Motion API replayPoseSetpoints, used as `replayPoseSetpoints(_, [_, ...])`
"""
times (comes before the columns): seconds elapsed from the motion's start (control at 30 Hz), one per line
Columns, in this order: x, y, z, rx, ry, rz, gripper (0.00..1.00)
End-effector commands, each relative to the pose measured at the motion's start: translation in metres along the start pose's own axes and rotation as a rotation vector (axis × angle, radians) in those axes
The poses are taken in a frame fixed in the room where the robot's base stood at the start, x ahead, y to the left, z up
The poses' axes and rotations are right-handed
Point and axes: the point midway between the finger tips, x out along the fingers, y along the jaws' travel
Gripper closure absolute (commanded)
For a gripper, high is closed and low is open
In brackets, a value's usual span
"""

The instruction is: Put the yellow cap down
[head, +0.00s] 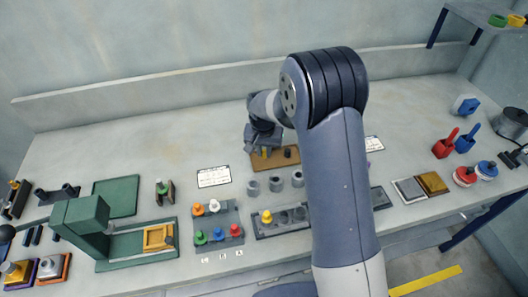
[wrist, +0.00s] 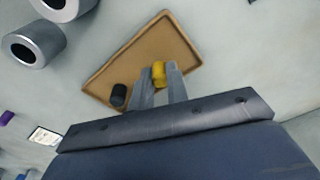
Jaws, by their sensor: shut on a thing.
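The yellow cap (wrist: 158,72) is held between the two fingers of my gripper (wrist: 160,84) in the wrist view. The gripper is shut on it, over a brown tray (wrist: 118,70). I cannot tell whether the cap touches the tray floor. A black cap (wrist: 118,95) stands in the same tray, to the left of the fingers. In the head view my gripper (head: 264,146) is over the left part of the brown tray (head: 275,163), with a bit of yellow under it. The black cap (head: 288,153) shows to its right.
Several grey cylinders (head: 275,184) stand in front of the tray; two grey hollow ones (wrist: 32,45) show at upper left in the wrist view. A white label card (head: 213,177) lies left of the tray. Racks with coloured pegs (head: 217,228) stand nearer the front. The bench behind is clear.

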Motion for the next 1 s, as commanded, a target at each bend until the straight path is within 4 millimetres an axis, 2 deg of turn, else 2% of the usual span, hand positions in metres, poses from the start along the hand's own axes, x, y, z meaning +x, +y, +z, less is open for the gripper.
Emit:
replayPoseSetpoints(0.13, [0.014, 0.000, 0.002, -0.001, -0.001, 0.001, 1.00])
replayPoseSetpoints(0.5, [0.020, 0.000, 0.003, -0.001, 0.000, 0.000, 1.00])
replayPoseSetpoints(0.53, [0.018, 0.000, 0.002, -0.001, 0.000, 0.000, 0.83])
replayPoseSetpoints(0.7, [0.018, 0.000, 0.002, -0.001, 0.000, 0.000, 0.69])
replayPoseSetpoints(0.8, [0.018, 0.000, 0.002, -0.001, 0.000, 0.000, 0.63])
replayPoseSetpoints(1.0, [0.017, 0.000, 0.002, -0.001, 0.000, 0.000, 0.63])
